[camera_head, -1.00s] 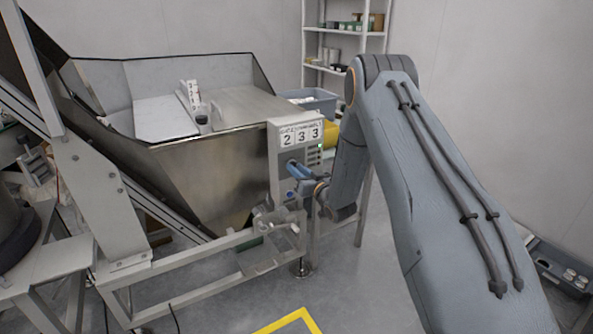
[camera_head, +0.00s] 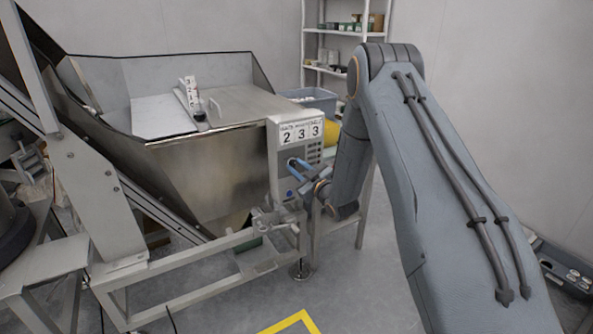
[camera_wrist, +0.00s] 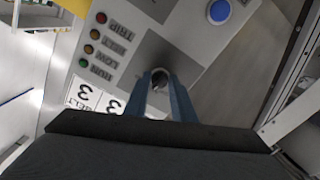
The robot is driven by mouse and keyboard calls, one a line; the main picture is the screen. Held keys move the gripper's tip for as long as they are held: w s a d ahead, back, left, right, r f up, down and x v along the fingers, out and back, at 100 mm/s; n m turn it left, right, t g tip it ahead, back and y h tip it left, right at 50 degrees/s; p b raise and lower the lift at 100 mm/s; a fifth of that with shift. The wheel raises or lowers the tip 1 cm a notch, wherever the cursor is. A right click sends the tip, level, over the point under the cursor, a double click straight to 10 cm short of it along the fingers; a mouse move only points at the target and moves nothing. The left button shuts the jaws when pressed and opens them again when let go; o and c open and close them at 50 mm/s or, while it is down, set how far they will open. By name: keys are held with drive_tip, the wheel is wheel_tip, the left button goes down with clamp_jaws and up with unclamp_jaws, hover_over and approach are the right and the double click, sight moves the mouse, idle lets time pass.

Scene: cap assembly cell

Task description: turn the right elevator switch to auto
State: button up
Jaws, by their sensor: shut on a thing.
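The control box (camera_head: 285,150) is a pale grey panel on the front right of the steel hopper, with number cards 2, 3, 3 on top. The switch (camera_wrist: 160,74) is a small dark round knob on a dark grey plate in the wrist view. My gripper (camera_wrist: 160,80) has two blue fingers shut on the knob, one on each side. My gripper also shows in the head view (camera_head: 293,166), against the front of the box. The fingers partly hide the knob, and its pointer position and markings cannot be read.
Indicator lamps (camera_wrist: 95,48) labelled TRIP, BELT, LOW and RUN sit beside the switch. A blue round button (camera_wrist: 219,11) is on the same panel. The steel hopper (camera_head: 205,175) and its frame stand left of my arm. A shelf (camera_head: 340,70) stands behind.

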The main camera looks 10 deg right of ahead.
drive_tip(key=shift+n, duration=0.7)
drive_tip(key=o, duration=1.1)
drive_tip(key=shift+c, duration=0.2)
drive_tip(key=b+v, duration=0.1)
drive_tip(key=v, duration=0.7)
